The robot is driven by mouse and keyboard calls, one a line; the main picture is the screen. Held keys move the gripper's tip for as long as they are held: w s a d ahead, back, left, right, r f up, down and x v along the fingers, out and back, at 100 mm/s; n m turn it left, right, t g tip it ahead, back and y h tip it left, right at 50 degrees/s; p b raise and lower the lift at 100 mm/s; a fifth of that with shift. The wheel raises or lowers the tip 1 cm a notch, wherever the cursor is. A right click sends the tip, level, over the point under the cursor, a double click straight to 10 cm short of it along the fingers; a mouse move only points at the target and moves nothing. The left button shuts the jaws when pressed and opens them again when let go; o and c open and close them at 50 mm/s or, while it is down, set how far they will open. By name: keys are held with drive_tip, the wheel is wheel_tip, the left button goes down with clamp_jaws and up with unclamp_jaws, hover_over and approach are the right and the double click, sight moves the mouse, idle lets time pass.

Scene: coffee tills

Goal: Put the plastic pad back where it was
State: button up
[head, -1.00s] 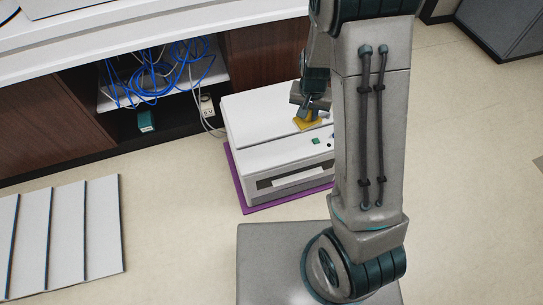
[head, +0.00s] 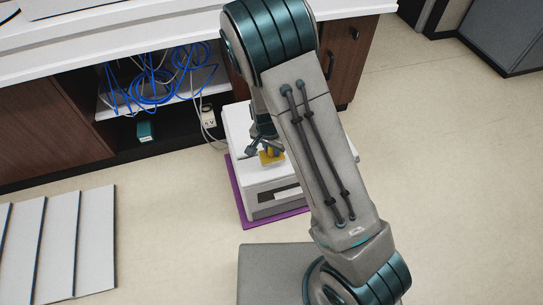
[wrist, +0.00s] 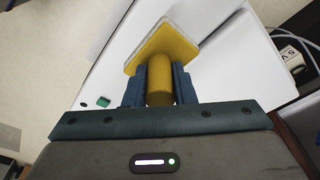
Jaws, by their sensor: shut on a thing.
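A yellow pad (wrist: 166,42) with a flat square head, a pale underside and a round yellow handle shows in the wrist view. My gripper (wrist: 160,78) is shut on the handle, one dark finger on each side. In the head view the yellow pad (head: 270,158) shows small beside my gripper (head: 262,146), over the top of the white box-shaped machine (head: 237,122). I cannot tell whether the pad touches the machine. My arm hides part of the machine's right side.
The machine stands on a purple mat (head: 235,190) on the floor, in front of an open cabinet with blue cables (head: 150,85) and a power outlet (head: 208,117). Grey panels (head: 60,245) lie at the left. The floor at right is clear.

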drive_tip(key=shift+f+b, duration=0.8)
drive_tip(key=shift+f, duration=1.1)
drive_tip(key=shift+f, duration=0.1)
drive_tip(key=o, duration=1)
drive_tip(key=shift+c, duration=0.2)
wheel_tip(320, 180, up, 11)
drive_tip(key=s+p, duration=0.1)
drive_tip(key=p, duration=0.4)
wheel_tip(320, 180, up, 14)
drive_tip(key=n+y, duration=0.2)
drive_tip(key=n, duration=0.1)
hover_over(272, 156)
drive_tip(key=s+d, duration=0.7)
drive_tip(key=s+d+r+n, duration=0.1)
drive_tip(key=s+d+r, duration=0.2)
drive_tip(key=s, duration=0.2)
drive_tip(key=s+d+r+n+h, duration=0.1)
drive_tip(key=s+d+r+n, duration=0.1)
drive_tip(key=s, duration=0.3)
drive_tip(key=shift+s+d+r, duration=0.25)
drive_tip(key=shift+d+r, duration=0.55)
